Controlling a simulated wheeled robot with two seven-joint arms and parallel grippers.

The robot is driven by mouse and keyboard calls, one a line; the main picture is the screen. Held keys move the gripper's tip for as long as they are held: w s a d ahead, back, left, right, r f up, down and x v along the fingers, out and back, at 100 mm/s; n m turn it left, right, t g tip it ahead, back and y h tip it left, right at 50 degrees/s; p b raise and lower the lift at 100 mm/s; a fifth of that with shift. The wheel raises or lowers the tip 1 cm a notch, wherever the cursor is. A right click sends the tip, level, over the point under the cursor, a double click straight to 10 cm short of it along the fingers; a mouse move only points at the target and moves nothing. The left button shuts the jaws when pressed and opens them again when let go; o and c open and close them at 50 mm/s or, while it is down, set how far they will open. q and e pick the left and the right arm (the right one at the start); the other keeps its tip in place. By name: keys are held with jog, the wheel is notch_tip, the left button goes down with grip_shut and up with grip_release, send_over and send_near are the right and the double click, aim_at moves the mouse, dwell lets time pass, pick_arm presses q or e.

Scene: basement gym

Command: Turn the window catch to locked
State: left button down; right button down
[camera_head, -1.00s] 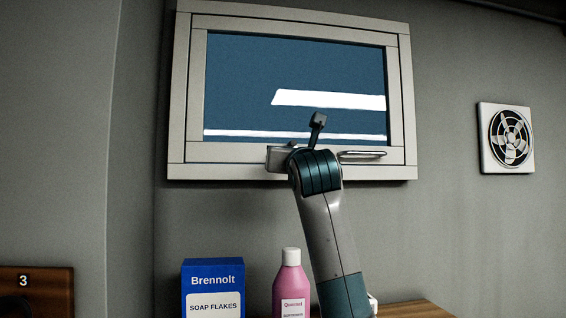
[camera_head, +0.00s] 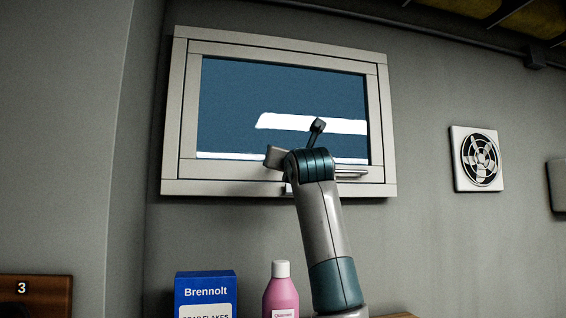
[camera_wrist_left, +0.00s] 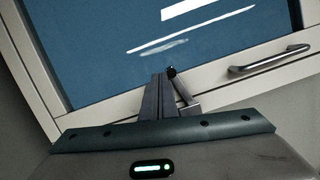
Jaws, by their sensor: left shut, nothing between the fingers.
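The window catch (camera_wrist_left: 187,97) shows in the left wrist view as a short grey lever with a dark knob at its end. It rises slantwise from the bottom rail, with the knob over the glass edge. My left gripper (camera_wrist_left: 158,80) is shut and empty. Its fingers are just left of the lever, close to the knob; I cannot tell if they touch. In the head view my left arm (camera_head: 320,215) reaches up to the window (camera_head: 180,120), and the wrist hides most of the catch area. My right gripper is out of view.
A bar handle (camera_wrist_left: 270,60) is on the bottom rail, right of the catch. Below the window stand a blue soap flakes box (camera_head: 206,290) and a pink bottle (camera_head: 281,298). A wall fan (camera_head: 477,159) is at the right.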

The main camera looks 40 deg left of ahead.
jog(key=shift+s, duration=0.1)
